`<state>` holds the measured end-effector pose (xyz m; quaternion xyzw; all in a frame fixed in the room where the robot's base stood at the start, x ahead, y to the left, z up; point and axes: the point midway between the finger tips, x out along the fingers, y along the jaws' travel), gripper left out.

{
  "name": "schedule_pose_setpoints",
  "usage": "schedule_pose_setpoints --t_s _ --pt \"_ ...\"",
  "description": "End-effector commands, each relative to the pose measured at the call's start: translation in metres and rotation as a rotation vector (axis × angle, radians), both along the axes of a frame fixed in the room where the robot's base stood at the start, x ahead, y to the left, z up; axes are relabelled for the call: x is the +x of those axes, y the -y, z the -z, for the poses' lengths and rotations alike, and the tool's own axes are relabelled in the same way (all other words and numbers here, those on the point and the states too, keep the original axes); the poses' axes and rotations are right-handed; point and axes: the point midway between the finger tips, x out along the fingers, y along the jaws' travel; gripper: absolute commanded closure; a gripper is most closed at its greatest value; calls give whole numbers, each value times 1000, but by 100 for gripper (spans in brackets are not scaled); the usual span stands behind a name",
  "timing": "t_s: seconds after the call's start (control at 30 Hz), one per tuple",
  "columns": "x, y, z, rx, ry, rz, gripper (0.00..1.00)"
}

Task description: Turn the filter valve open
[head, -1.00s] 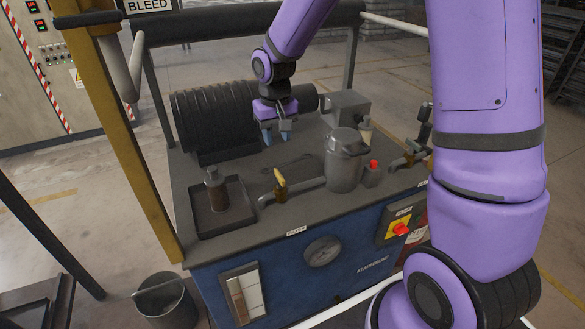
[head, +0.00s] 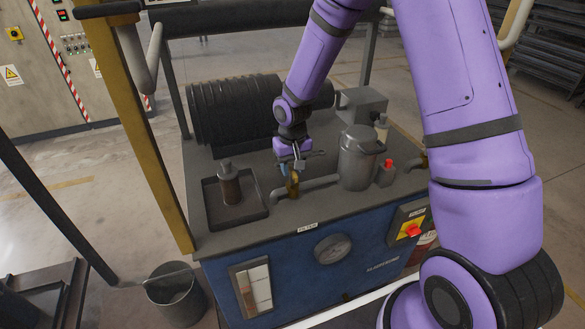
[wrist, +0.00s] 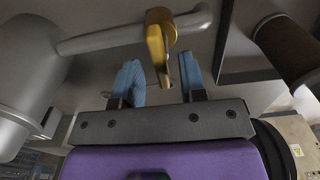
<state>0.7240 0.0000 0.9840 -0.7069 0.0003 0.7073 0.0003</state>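The filter valve has a yellow lever (head: 293,186) on a grey pipe (head: 318,183) at the front of the bench top, behind the "FILTER" label (head: 307,227). In the wrist view the yellow lever (wrist: 156,45) points towards my gripper (wrist: 160,72). Its near end shows between the two blue fingers, which are spread with space on both sides. In the head view my gripper (head: 289,168) is right at the lever, above and behind it. The gripper is open; I cannot tell whether a finger touches the lever.
A grey canister (head: 356,160) stands right of the valve, on the same pipe. A tray (head: 258,210) with a dark cylinder (head: 229,184) lies left of it. A ribbed black drum (head: 235,110) is behind. A red button (head: 413,231) is on the front panel.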

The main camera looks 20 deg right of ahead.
Motion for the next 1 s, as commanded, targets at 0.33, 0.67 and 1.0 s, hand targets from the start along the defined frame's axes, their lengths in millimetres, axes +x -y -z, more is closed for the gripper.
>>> schedule_pose_setpoints --t_s 0.33,0.67,1.0 --pt "0 0 8 0 0 -1 62" --pt "0 0 8 0 0 -1 100" --pt "0 0 8 0 1 -55 100"
